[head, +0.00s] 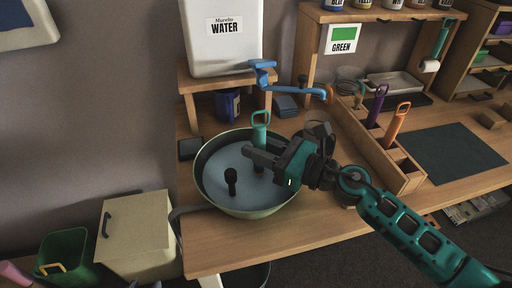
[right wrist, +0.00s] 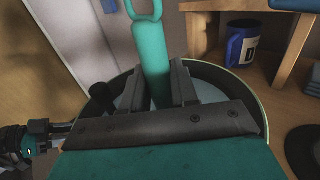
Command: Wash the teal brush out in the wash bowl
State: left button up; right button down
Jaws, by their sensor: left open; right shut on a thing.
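The teal brush (head: 260,134) stands about upright over the wash bowl (head: 247,213), loop end up. My right gripper (head: 262,158) is shut on its handle, which also shows between the fingers in the right wrist view (right wrist: 152,62). The brush's lower end is mostly hidden by the gripper; I cannot tell how deep it sits. The green bowl holds grey-blue water, and a black knobbed post (head: 231,180) stands in it. Part of my left gripper (right wrist: 36,138) shows at the left edge of the right wrist view, apart from the bowl; its fingers are hard to make out.
A white water tank (head: 222,50) with a blue tap (head: 298,91) stands behind the bowl. A blue mug (head: 227,105) sits beneath its shelf. A wooden rack right of the bowl holds a purple brush (head: 377,106) and an orange brush (head: 397,124). A dark mat (head: 440,153) lies farther right.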

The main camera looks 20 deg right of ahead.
jog(key=shift+w+a+p, duration=0.15)
jog(key=shift+a+p, duration=0.1)
jog(key=shift+p, duration=0.2)
jog(key=shift+w+a+p, duration=0.2)
jog(key=shift+a+p, duration=0.05)
jog(key=shift+a, duration=0.65)
jog(key=shift+w+a+p, duration=0.15)
jog(key=shift+a+p, duration=0.1)
jog(key=shift+a, duration=0.6)
jog(key=shift+s+d+f+b, duration=0.1)
jog(key=shift+s+d+b, duration=0.15)
jog(key=shift+d+b, duration=0.55)
jog(key=shift+s+d+b, duration=0.2)
jog(key=shift+d+b, duration=0.1)
jog(key=shift+d, duration=1.2)
jog(key=shift+w, duration=0.1)
